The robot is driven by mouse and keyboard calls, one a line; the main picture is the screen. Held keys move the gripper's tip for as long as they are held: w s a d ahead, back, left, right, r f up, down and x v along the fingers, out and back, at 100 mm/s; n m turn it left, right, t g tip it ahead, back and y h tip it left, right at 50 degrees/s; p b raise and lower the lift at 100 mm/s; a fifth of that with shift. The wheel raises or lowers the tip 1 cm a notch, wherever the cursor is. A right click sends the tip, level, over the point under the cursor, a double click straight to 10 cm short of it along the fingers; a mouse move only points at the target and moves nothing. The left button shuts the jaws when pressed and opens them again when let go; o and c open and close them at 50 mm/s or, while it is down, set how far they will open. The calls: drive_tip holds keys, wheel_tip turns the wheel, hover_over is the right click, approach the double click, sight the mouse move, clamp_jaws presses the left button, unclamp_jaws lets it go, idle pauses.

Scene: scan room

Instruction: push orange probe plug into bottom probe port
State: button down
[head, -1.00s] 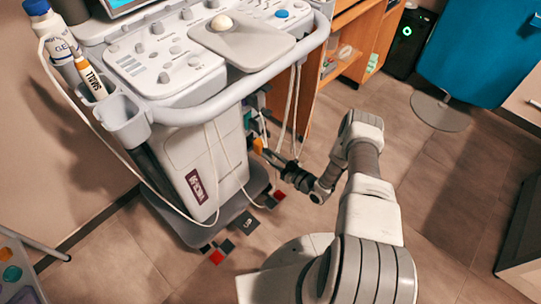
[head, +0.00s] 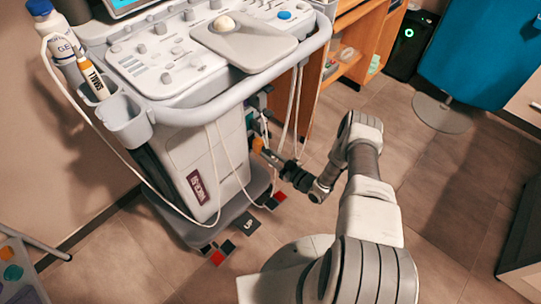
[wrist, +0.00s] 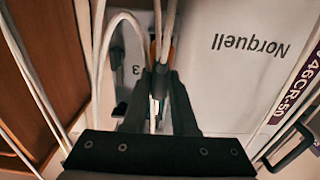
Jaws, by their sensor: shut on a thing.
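The orange probe plug (head: 258,145) is at the tip of my gripper (head: 267,154), beside the right side of the white ultrasound cart (head: 215,165). In the wrist view my gripper (wrist: 160,84) is shut, with a sliver of the orange plug (wrist: 171,52) showing beyond the fingertips. White cables run over and between the fingers there. A grey panel marked "3" (wrist: 136,70) is just left of the fingertips. The bottom probe port is hidden behind the fingers and cables, so I cannot tell whether the plug touches or enters it.
Loose white cables (head: 297,100) hang from the cart close to my gripper. A wooden shelf unit (head: 343,48) stands behind.

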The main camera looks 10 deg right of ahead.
sight(259, 149)
drive_tip(key=shift+x, duration=2.45)
idle(3.4)
drive_tip(key=shift+f, duration=0.15)
idle(0.3)
drive_tip(key=c, duration=0.6)
unclamp_jaws()
drive_tip(key=shift+s, duration=0.1)
drive_tip(key=shift+a+f, duration=0.1)
drive_tip(key=shift+c, duration=0.8)
drive_tip(key=shift+o, duration=1)
drive_tip(key=shift+s+a, duration=0.1)
